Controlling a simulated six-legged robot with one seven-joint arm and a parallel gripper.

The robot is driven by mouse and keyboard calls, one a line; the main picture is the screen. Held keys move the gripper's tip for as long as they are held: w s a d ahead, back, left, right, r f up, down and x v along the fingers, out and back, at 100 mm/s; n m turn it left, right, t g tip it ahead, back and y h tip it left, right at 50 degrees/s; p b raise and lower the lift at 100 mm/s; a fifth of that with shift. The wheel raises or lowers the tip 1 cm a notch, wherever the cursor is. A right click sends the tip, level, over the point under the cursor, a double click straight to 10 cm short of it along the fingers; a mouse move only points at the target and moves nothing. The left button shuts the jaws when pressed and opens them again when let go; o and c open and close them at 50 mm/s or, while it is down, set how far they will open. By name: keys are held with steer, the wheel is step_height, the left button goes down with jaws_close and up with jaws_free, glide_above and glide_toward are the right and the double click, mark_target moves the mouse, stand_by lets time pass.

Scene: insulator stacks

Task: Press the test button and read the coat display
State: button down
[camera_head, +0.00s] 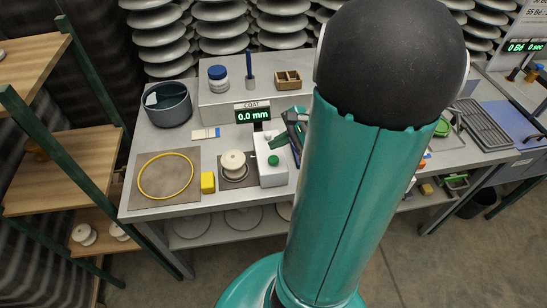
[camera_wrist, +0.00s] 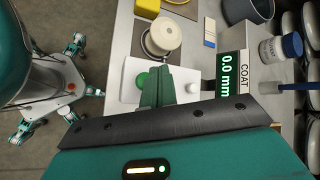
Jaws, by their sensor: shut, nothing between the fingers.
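The coat display (camera_head: 252,115) stands at the back of the bench and reads 0.0 mm in green. It also shows in the wrist view (camera_wrist: 228,73), turned sideways, with the same reading. The round green test button (camera_head: 273,160) sits on a white box (camera_head: 270,178) in front of it. My gripper (camera_head: 279,142) is shut and empty over the box. In the wrist view my gripper's fingertips (camera_wrist: 159,70) are together beside the button (camera_wrist: 142,80), partly covering it. I cannot tell whether they touch the box.
A white spool (camera_head: 233,161) stands on a dark pad left of the box. A yellow block (camera_head: 208,183) and a mat with a yellow ring (camera_head: 166,177) lie farther left. A grey pot (camera_head: 168,106), a blue-lidded jar (camera_head: 218,78) and a wooden holder (camera_head: 288,80) stand behind.

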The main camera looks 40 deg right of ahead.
steer(key=shift+r, duration=1.15)
steer(key=s+a+r+n+h, duration=0.1)
steer(key=a+r+n+h, duration=0.1)
steer(key=a+r+n, duration=0.2)
steer(key=s+a+r+n+g+h, duration=0.1)
steer(key=a+r+n, duration=0.2)
steer(key=a+n, duration=0.6)
steer(key=s+a+r+n+h, duration=0.1)
steer(key=a+r+n, duration=0.3)
steer(key=a, duration=0.6)
steer(key=n+h, duration=0.1)
steer(key=n, duration=0.1)
steer(key=shift+s+a+r+n+g+h, duration=0.3)
steer(key=shift+s+a+r+g, duration=0.05)
steer(key=shift+g, duration=0.05)
steer(key=shift+s, duration=0.1)
